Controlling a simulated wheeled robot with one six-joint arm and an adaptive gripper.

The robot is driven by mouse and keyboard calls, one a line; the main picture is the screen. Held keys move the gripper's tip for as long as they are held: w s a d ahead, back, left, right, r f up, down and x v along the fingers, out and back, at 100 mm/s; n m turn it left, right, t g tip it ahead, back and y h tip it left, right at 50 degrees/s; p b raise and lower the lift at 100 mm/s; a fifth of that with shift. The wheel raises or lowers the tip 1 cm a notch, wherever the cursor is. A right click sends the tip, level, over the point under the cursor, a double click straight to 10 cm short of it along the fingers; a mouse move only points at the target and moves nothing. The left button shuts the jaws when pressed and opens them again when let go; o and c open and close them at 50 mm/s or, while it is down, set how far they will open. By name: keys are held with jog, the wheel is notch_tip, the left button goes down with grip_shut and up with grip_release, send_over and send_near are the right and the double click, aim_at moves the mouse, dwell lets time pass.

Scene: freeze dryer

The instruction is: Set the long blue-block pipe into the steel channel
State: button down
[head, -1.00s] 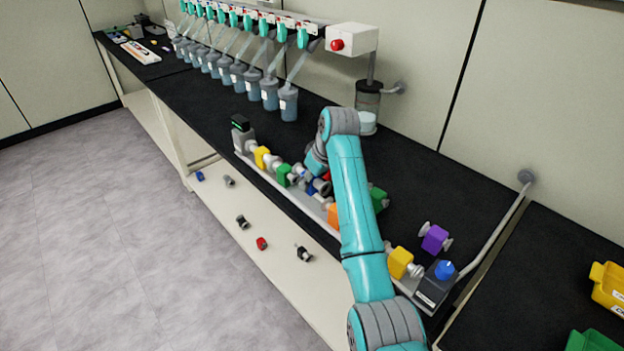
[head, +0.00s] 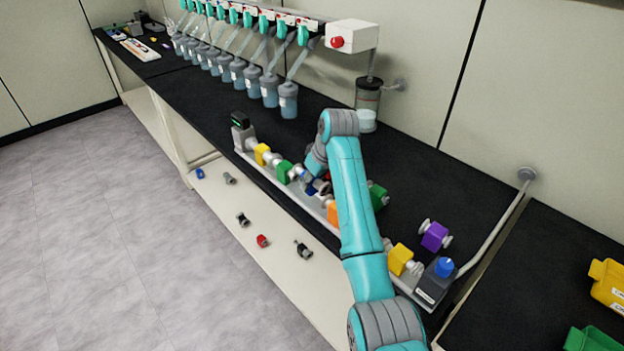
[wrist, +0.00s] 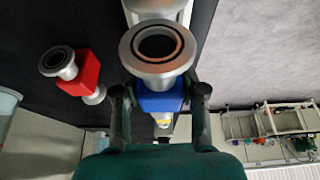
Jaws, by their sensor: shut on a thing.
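The long blue-block pipe (head: 311,188) is at the middle of the steel channel (head: 406,284) in the head view, partly hidden by my arm. My gripper (wrist: 160,98) is shut on it, with one finger on each side of the blue block (wrist: 161,101) in the wrist view. The pipe's round steel flange faces the wrist camera. The pipe is over or in the channel, between a green-block piece (head: 284,172) and an orange-block piece (head: 333,214). I cannot tell whether it touches the channel floor.
Yellow-block pieces sit in the channel at left (head: 262,154) and right (head: 400,259). A red-block pipe (wrist: 82,70) and a purple-block pipe (head: 434,236) lie on the black bench behind. Flasks (head: 288,100) hang along the back. Small fittings lie on the lower shelf.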

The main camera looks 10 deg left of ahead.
jog(key=shift+f, duration=1.85)
dwell(1.7)
jog(key=c, duration=0.6)
grip_release()
jog(key=v, duration=1.2)
jog(key=shift+a, duration=0.1)
